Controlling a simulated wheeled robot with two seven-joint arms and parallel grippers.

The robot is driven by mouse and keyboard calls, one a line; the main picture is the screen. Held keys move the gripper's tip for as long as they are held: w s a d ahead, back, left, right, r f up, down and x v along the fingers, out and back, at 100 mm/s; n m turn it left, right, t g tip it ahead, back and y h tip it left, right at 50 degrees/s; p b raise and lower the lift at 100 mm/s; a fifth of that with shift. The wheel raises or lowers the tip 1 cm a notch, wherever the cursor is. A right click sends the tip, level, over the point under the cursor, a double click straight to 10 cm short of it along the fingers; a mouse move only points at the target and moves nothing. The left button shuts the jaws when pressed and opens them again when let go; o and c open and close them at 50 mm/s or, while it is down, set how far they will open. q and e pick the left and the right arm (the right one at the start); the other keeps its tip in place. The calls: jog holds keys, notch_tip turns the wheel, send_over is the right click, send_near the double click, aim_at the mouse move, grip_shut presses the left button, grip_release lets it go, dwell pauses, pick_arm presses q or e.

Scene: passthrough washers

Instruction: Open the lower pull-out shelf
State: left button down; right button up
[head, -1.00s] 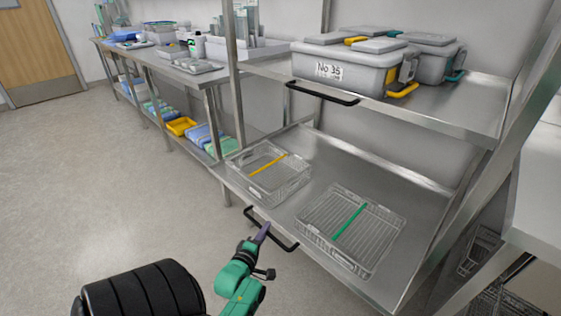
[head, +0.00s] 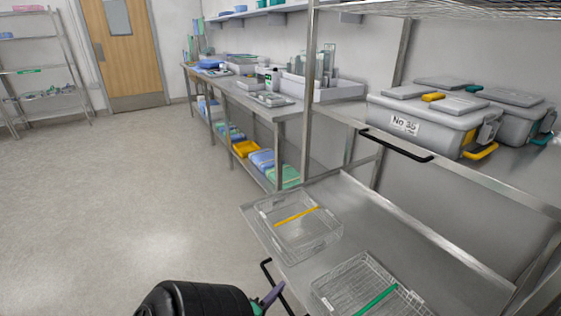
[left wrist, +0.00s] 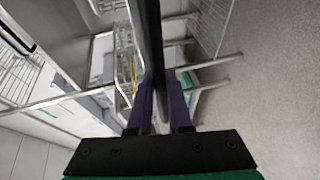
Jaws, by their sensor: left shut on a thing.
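The lower pull-out shelf (head: 370,217) is a metal tray level that juts out in front of the rack's upright. Its black bar handle (head: 266,270) is on the front edge, low in the head view, partly cut off by the frame. My left gripper (head: 271,297) has purple fingers and is at this handle. In the left wrist view the handle (left wrist: 152,40) runs between the fingers of my left gripper (left wrist: 162,95), which is shut on it. My right gripper is not in view.
Wire baskets with a yellow strip (head: 330,243) and a green strip (head: 335,298) stand on the lower shelf. The upper shelf has its own black handle (head: 395,146) and grey boxes (head: 410,122). A long bench (head: 225,88) stands behind. The floor (head: 120,200) at left is clear.

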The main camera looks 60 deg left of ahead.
pick_arm(q)
jog(key=c, duration=0.8)
grip_release()
jog(key=shift+c, duration=0.2)
jog(key=v, duration=1.4)
jog(key=shift+s+p, duration=0.3)
jog(key=shift+p, duration=0.1)
jog(key=shift+d, duration=0.1)
